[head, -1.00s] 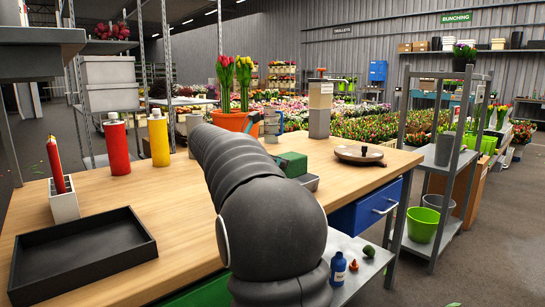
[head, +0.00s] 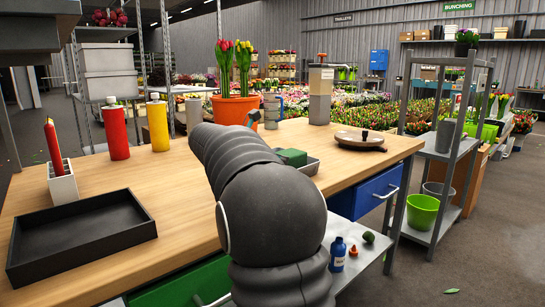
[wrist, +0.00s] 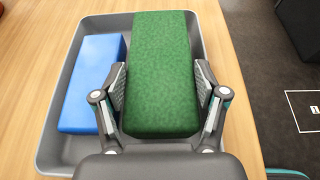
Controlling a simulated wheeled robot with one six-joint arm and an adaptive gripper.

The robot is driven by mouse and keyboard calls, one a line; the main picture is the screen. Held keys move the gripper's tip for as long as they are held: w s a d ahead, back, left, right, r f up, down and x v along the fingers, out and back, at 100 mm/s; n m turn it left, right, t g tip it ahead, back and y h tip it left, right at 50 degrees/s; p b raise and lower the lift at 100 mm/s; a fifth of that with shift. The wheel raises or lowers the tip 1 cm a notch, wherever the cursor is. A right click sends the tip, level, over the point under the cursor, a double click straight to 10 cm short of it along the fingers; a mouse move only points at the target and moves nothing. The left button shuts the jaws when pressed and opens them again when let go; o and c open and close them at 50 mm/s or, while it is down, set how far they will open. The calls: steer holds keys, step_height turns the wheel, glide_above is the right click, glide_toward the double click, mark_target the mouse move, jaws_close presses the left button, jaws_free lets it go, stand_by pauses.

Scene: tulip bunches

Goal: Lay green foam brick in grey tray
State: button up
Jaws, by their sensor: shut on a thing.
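The green foam brick (wrist: 158,75) is between the two fingers of my gripper (wrist: 160,103), which is shut on its sides. In the wrist view it lies lengthwise over the right part of the grey tray (wrist: 60,140); I cannot tell if it touches the tray floor. A blue brick (wrist: 92,85) lies in the tray on the left, with a gap to the green one. In the head view the green brick (head: 292,157) shows just past my arm, low at the grey tray (head: 311,168); my arm hides most of the tray and the gripper.
A black tray (head: 80,236), a white holder (head: 62,184) with a red item, red (head: 117,132) and yellow (head: 158,126) bottles stand left on the wooden table. An orange pot (head: 235,108) of tulips stands behind my arm.

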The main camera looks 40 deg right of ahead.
steer(key=o, duration=1)
steer(key=v, duration=1.2)
